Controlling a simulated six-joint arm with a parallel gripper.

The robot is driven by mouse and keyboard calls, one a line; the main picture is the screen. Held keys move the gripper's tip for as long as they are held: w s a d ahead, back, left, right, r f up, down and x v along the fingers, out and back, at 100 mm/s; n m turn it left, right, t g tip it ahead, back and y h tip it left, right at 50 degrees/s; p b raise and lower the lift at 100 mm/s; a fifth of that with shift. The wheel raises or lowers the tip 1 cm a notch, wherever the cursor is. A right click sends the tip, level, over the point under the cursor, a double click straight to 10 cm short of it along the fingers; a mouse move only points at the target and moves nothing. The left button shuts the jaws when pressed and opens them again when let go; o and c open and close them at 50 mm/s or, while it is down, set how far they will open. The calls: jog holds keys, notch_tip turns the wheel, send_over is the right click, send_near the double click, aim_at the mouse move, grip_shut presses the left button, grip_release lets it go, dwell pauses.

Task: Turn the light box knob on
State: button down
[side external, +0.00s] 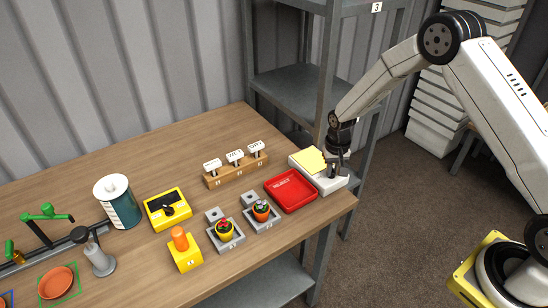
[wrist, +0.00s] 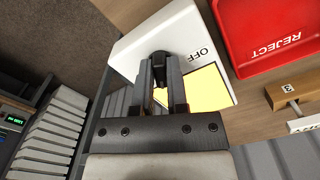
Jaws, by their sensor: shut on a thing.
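The light box (side external: 327,184) is a white box with a pale yellow panel (side external: 308,159) on top, at the right end of the table. In the wrist view its white top (wrist: 139,42) carries the label OFF beside a black knob (wrist: 157,58). My gripper (side external: 336,164) is over the box's right part. In the wrist view my gripper (wrist: 161,74) points at the knob and is shut on it. The fingers hide part of the knob, so its exact angle is unclear. The yellow panel also shows in the wrist view (wrist: 207,90), partly behind the fingers.
A red tray (side external: 291,190) marked REJECT in the wrist view lies left of the box. A wooden stand with white labels (side external: 236,169) is behind it. Potted flowers (side external: 262,211) stand further left. A grey metal shelf (side external: 290,83) rises close behind the box.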

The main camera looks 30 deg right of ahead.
aim_at(333, 171)
jog(key=shift+m, duration=0.6)
jog(key=c, duration=0.6)
grip_release()
jog(key=shift+c, duration=0.2)
jog(key=shift+r, duration=0.1)
jog(key=shift+r, duration=3.8)
